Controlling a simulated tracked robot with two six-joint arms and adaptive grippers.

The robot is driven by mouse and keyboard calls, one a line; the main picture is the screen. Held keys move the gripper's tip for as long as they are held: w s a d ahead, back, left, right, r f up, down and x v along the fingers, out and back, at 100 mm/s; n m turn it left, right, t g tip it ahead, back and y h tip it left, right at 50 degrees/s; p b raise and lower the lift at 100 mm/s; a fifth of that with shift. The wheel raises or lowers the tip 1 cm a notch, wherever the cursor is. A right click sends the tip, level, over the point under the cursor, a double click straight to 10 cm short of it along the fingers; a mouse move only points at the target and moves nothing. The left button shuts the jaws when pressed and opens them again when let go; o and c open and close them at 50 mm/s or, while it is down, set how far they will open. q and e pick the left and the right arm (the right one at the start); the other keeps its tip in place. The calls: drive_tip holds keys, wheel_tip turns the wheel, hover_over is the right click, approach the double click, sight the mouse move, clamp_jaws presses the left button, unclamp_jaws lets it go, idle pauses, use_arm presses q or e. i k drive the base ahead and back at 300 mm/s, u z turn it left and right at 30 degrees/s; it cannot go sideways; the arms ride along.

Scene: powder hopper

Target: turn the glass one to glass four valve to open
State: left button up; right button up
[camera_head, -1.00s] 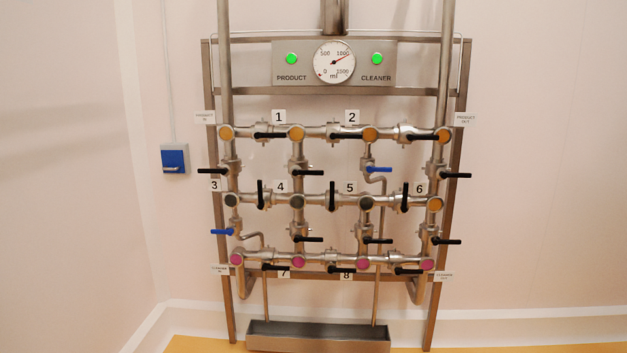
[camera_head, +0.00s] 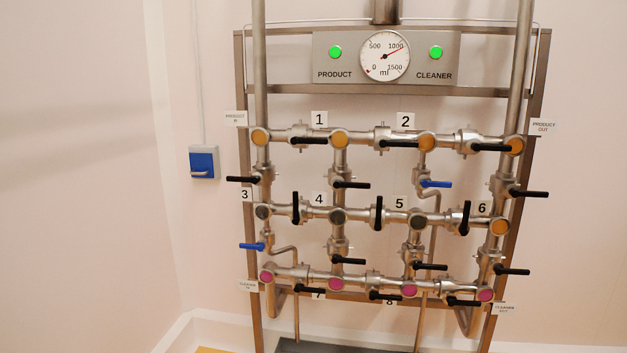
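The sight glass beside label 1 (camera_head: 340,138) is yellow and sits in the top pipe row. The sight glass beside label 4 (camera_head: 338,215) is dark and lies straight below it in the middle row. A vertical pipe joins the two. The valve on it has a black handle (camera_head: 352,185) that points right, crosswise to the pipe. Neither of my grippers is in view.
A metal frame (camera_head: 242,200) holds several other valves with black or blue handles. A gauge (camera_head: 385,56) and two green lamps sit above. A blue wall box (camera_head: 203,162) is left of the frame. A grey trough (camera_head: 330,347) is partly cut off below.

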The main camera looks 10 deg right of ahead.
sight(337, 184)
drive_tip(key=i, duration=1.05)
drive_tip(key=z, duration=0.75)
drive_tip(key=i, duration=0.4)
drive_tip(key=z, duration=0.25)
drive_tip(key=k, duration=0.9)
drive_tip(key=z, duration=0.15)
drive_tip(key=i, duration=0.95)
drive_tip(key=u, duration=0.05)
